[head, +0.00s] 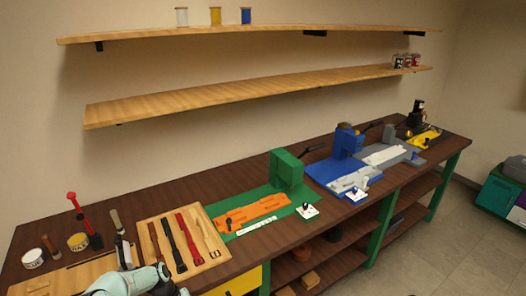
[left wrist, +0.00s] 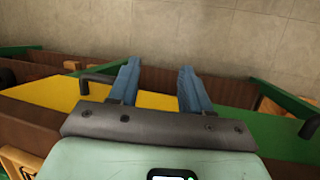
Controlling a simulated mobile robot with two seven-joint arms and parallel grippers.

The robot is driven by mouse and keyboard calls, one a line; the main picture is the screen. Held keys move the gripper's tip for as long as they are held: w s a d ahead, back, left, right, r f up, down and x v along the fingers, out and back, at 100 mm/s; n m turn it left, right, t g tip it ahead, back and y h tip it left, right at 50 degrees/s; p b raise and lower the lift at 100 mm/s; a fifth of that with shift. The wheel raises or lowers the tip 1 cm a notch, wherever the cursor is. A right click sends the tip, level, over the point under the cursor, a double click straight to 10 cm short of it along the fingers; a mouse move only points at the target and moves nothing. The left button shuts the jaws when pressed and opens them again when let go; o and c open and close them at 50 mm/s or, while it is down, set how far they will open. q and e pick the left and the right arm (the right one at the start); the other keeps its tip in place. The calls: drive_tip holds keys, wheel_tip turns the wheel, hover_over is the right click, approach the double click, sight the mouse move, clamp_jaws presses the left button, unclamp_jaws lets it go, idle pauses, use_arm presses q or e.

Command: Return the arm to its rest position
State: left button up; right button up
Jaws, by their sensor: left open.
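My left gripper (left wrist: 158,88) shows in the left wrist view with its two blue fingers spread apart and nothing between them. A yellow panel and green frame parts lie behind the fingers. In the head view, a pale teal part of my arm (head: 130,280) shows at the bottom left, by the front edge of the workbench (head: 330,165). The fingers cannot be made out in the head view. My right gripper is in neither view.
A wooden board with leather straps (head: 208,238) lies beside my arm. Green (head: 288,172) and blue (head: 345,143) presses stand farther right on the bench. A yellow drawer (head: 243,283) is below the front edge. Open floor (head: 440,250) lies to the right.

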use_arm(q)
drive_tip(key=s+d+f, duration=0.7)
drive_tip(key=s+f, duration=0.5)
drive_tip(key=s+d+t, duration=0.1)
drive_tip(key=s+d, duration=0.1)
drive_tip(key=s, duration=0.4)
drive_tip(key=s+d+f+m+t, duration=0.1)
drive_tip(key=s+d, duration=0.1)
drive_tip(key=s, duration=0.5)
drive_tip(key=shift+d+f, duration=0.25)
drive_tip(key=shift+f, duration=0.05)
drive_tip(key=shift+s, duration=0.1)
